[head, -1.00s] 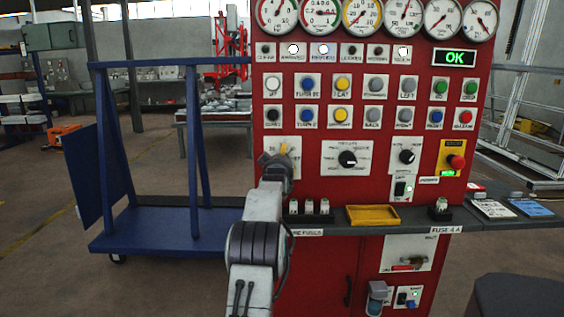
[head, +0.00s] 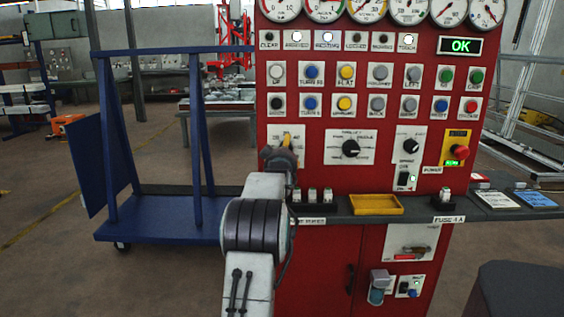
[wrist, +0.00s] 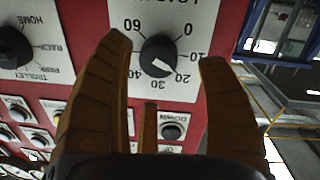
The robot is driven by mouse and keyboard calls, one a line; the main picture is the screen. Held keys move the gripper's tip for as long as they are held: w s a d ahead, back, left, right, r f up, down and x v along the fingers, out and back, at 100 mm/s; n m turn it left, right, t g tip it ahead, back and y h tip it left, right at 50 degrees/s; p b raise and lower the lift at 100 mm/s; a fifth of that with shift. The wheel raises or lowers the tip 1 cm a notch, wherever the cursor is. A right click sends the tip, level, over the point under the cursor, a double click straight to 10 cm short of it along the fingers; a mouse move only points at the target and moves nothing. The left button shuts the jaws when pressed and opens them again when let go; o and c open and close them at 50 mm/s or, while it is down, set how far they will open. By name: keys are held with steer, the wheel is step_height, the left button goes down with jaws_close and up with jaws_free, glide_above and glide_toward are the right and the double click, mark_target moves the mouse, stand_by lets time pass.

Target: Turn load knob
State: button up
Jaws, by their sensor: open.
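The load knob (wrist: 158,55) is a black round knob on a white plate, its dial marked from 0 to 60. In the wrist view the picture is upside down, and the knob's white pointer lies near 20. My gripper (wrist: 165,50) is open, with one brown finger at the left of the knob and one at the right. A gap shows between the knob and each of these fingers; depth is hard to judge. A third finger shows below the knob. In the head view my gripper (head: 284,148) covers most of the knob's plate (head: 299,131).
A black selector knob (wrist: 14,45) is at the left in the wrist view. The red panel (head: 390,165) carries rows of push buttons and other knobs. A shelf with a yellow tray (head: 376,204) juts out below. A blue cart (head: 165,221) stands to the left.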

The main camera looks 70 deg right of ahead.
steer(key=v, duration=0.7)
steer(key=shift+a, duration=0.35)
